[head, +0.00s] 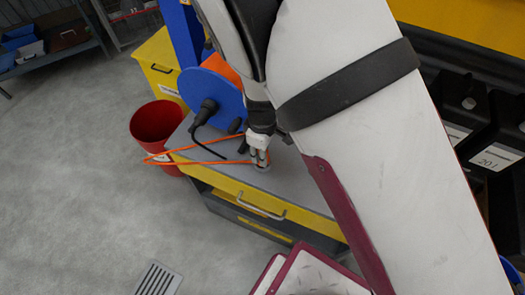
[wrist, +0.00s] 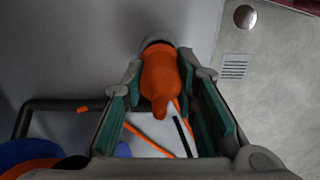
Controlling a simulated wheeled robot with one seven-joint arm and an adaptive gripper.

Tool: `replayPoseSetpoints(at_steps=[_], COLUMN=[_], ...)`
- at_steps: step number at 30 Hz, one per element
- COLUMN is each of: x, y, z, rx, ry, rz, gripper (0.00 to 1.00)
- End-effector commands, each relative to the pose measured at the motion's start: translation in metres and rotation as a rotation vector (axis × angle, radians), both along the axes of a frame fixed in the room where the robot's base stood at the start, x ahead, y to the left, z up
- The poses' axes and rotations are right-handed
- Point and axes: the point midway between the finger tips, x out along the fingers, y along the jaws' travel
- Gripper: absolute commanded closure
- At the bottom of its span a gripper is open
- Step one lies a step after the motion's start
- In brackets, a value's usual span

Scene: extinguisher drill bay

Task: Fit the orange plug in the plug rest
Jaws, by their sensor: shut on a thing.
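The orange plug (wrist: 160,78) is between the teal-padded fingers of my gripper (wrist: 165,98) in the wrist view. Its far end meets a round grey rim (wrist: 157,38), which looks like the plug rest; I cannot tell whether the plug sits in it or just above it. In the head view my gripper (head: 260,158) is low over the grey top of a yellow cabinet, close above a small round grey piece (head: 262,168). The plug is mostly hidden there by the fingers. An orange cable (head: 195,160) runs left from the gripper in a loop.
A blue cable reel (head: 215,92) stands on the cabinet (head: 235,183), left of my gripper, with a black plug (head: 206,110) on its face. A red bin (head: 158,122) and a yellow box (head: 160,65) stand to the left. Black containers (head: 462,105) are at the right.

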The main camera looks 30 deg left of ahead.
Motion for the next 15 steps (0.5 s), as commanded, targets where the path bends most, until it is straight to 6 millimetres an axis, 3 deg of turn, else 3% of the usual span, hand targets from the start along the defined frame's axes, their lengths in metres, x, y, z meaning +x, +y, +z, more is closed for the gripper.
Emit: replayPoseSetpoints(at_steps=[15], x=[0.0009], y=[-0.0003], z=[-0.0097], rx=[0.000], ry=[-0.001], rz=[-0.001], gripper=[1.00])
